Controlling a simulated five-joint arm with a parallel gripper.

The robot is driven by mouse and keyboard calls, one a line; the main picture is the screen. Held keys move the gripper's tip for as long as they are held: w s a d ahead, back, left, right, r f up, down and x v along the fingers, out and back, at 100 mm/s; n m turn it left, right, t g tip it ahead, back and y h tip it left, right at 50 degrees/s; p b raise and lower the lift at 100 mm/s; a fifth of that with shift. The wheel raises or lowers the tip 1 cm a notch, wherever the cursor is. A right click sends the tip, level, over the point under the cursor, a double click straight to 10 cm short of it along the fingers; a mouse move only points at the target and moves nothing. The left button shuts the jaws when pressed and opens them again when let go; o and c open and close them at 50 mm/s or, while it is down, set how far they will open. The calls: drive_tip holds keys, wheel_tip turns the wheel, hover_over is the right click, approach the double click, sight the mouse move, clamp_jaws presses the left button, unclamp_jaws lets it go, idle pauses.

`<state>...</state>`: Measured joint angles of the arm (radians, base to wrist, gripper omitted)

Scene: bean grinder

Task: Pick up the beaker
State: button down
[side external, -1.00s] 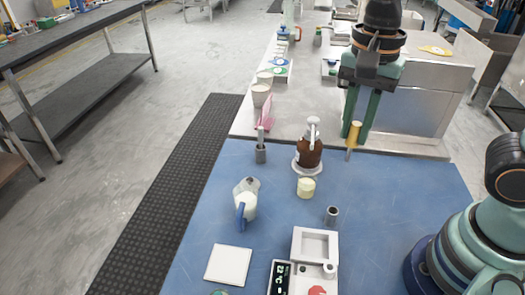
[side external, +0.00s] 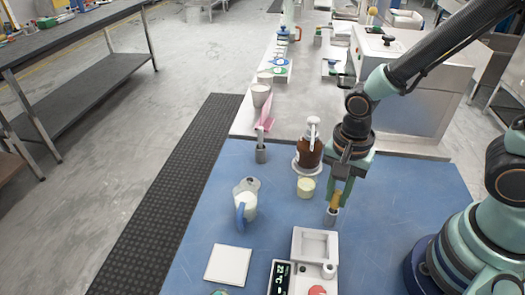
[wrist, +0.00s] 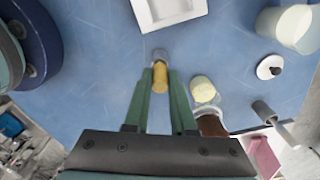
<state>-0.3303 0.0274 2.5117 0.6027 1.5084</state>
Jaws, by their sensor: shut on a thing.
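The likely beaker (side external: 246,203), a pale jug-like vessel with a blue handle, stands on the blue table, left of and apart from my gripper (side external: 335,196). A pale cup-like vessel, apparently the same one, shows in the wrist view (wrist: 283,24) at the upper right. My gripper is shut on a yellow-handled tool (wrist: 160,78). The tool points down over a small grey metal cylinder (side external: 331,217). Its lower end is at or inside the cylinder's mouth; I cannot tell how deep.
A cream-coloured jar (side external: 306,187) and a brown pump bottle (side external: 309,155) stand close by on the left. A white scale with a tray (side external: 315,243) lies in front. A white square plate (side external: 228,265) and a grey holder (side external: 261,153) are further left. The table's right side is fairly clear.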

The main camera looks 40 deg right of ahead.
drive_tip(key=shift+f, duration=0.75)
drive_tip(key=shift+f, duration=0.15)
drive_tip(key=c, duration=0.8)
unclamp_jaws()
drive_tip(key=shift+o, duration=0.2)
drive_tip(key=r, duration=1.2)
drive_tip(key=shift+w+a, duration=0.15)
drive_tip(key=shift+w, duration=0.05)
drive_tip(key=w+d+r+n+t, duration=0.3)
drive_tip(key=d+r+n+t, duration=0.2)
drive_tip(key=n, duration=0.7)
drive_tip(key=d+r, duration=0.2)
drive_tip(key=d, duration=0.1)
drive_tip(key=shift+w+d+r+n, duration=0.15)
drive_tip(key=shift+d+n, duration=0.05)
drive_tip(key=shift+n, duration=0.2)
drive_tip(key=shift+o, duration=0.5)
drive_tip(key=shift+d+r+n+t, duration=0.2)
drive_tip(key=shift+n+t, duration=0.1)
drive_tip(key=shift+n, duration=0.1)
